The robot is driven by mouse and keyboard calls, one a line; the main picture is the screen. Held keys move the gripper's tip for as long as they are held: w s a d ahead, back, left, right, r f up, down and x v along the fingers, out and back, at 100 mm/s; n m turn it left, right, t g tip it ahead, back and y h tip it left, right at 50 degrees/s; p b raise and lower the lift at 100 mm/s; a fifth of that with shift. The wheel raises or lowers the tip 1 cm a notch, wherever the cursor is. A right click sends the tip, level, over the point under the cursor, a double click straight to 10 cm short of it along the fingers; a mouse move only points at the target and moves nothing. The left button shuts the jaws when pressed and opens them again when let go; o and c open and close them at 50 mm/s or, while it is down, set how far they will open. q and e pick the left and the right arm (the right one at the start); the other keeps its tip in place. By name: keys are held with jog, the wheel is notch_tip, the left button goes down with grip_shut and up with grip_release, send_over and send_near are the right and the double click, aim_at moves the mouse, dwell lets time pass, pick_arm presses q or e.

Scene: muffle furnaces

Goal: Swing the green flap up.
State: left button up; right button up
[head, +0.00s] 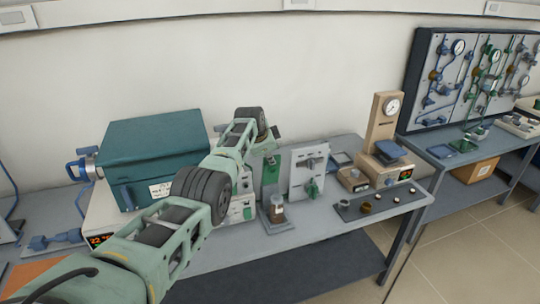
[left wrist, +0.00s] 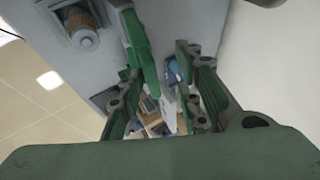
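A narrow green upright piece (head: 270,168) stands on a small grey base (head: 276,221), behind a brown-filled jar (head: 277,208). It may be the green flap; I cannot tell how it is hinged. My left gripper (head: 274,133) is above it, mostly hidden by my own wrist. In the left wrist view my left gripper (left wrist: 160,95) is open, its two fingers apart. A bright green piece (left wrist: 141,50) shows beyond and close to the left-hand finger; I cannot tell if they touch. The jar (left wrist: 80,25) is at upper left there. My right gripper is not in view.
A teal furnace (head: 155,150) stands left, behind my arm. A white panel (head: 308,165) with a green lever (head: 313,188) stands just right of the green piece. A gauge stand (head: 384,125) and a dark tray (head: 352,211) are further right.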

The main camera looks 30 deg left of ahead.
pick_arm(q)
jog(key=shift+f, duration=0.15)
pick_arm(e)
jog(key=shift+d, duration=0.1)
pick_arm(q)
jog(key=shift+v, duration=0.8)
jog(key=v, duration=1)
jog(key=shift+r, duration=0.2)
jog(key=shift+s, duration=0.1)
